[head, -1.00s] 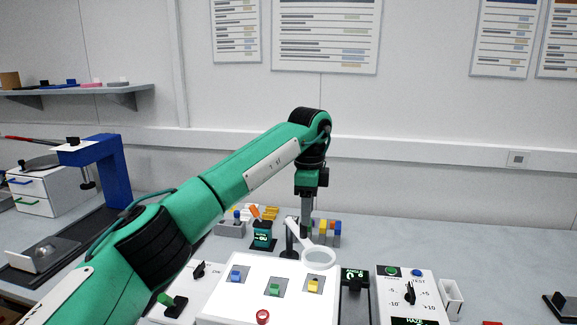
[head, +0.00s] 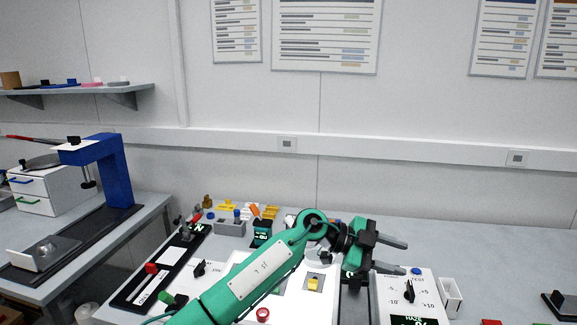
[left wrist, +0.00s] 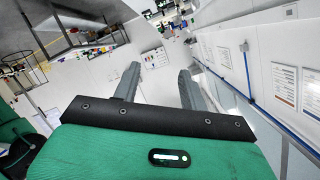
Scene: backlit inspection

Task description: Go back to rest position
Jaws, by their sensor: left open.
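My left arm comes in low from the bottom left in the head view and bends over the white panel. Its gripper (head: 402,257) points right, with its two grey fingers apart and nothing between them. The fingers are above the back edge of the test box (head: 408,295) and cover part of it. In the left wrist view the open fingers (left wrist: 158,70) show with an empty gap. My right gripper is not in view.
A blue stand (head: 115,170) is on the left bench. The space above the right table is clear.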

